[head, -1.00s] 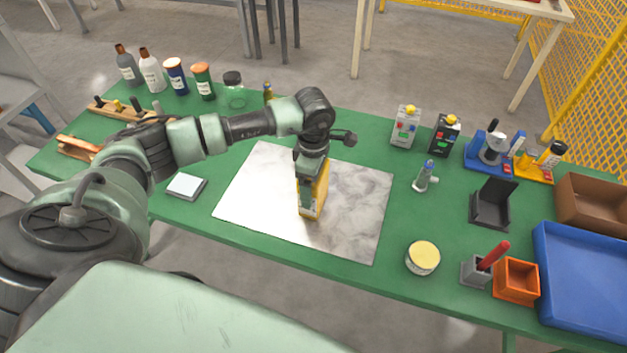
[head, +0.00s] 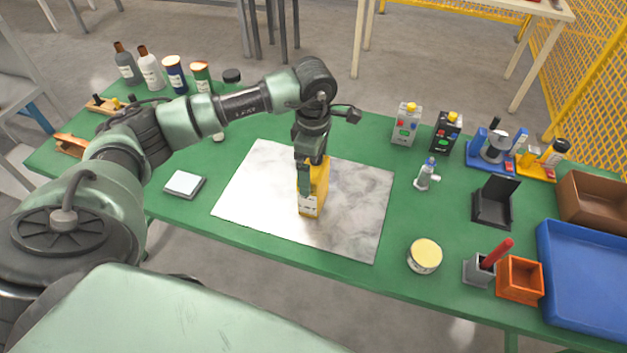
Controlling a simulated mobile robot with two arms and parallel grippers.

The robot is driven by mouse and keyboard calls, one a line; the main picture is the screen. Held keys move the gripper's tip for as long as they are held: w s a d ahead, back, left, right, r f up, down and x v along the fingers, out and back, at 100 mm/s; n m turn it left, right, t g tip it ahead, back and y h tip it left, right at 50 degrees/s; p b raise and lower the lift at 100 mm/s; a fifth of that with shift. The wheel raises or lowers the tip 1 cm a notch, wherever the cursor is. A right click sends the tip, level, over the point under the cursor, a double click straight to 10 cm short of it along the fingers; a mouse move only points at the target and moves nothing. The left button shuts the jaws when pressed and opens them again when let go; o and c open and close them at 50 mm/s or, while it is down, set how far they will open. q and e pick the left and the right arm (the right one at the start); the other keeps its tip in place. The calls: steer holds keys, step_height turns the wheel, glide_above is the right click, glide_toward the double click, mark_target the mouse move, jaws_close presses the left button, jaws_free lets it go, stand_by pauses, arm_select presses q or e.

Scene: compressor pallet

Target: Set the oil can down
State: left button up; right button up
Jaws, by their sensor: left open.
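The oil can is a yellow can with a pale label (head: 315,192). It stands upright on the white marbled slab (head: 354,215) in the middle of the green table. My left gripper (head: 304,184) points down at the can from above, its fingers open and overlapping the can's upper left part in the picture. The gripper hides part of the can's top and left side. I cannot tell whether a finger still touches it. My right gripper is not in view.
A round tin with a yellow lid (head: 424,256) stands right of the slab, near an orange box (head: 520,279) and a blue tray (head: 585,280). A small white-topped pad (head: 185,184) lies left. Several bottles line the back left. The slab around the can is clear.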

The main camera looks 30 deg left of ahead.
arm_select(q)
step_height(320, 180, up, 7)
steer(key=shift+f+b, duration=0.1)
steer(key=shift+b, duration=0.65)
